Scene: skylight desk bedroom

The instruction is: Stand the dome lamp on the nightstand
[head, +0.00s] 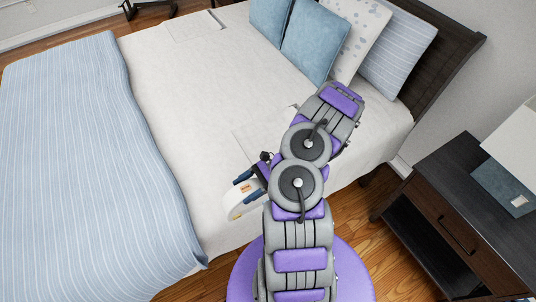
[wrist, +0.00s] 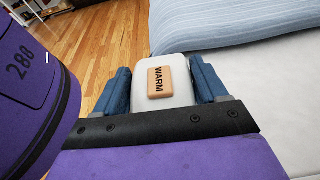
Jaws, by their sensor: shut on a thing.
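My gripper (head: 247,187) is shut on a pale, rounded thing that I take to be the dome lamp (head: 236,205). In the wrist view, the lamp (wrist: 178,67) sits between the blue fingers and bears a tan label reading "WARM". My gripper and arm hide part of it. It is held out over the right side of the bed or its edge; its exact height I cannot tell. The nightstand (head: 424,202) is dark wood, with a drawer and an open shelf, at the right of the head view, apart from my gripper.
A blue-grey item (head: 503,187) and a white item (head: 515,140) occupy the nightstand's right side; its near left top looks bare. The bed (head: 185,95) with pillows (head: 310,47) and a striped blanket (head: 90,170) fills the left. Wooden floor (head: 352,225) lies between bed and nightstand.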

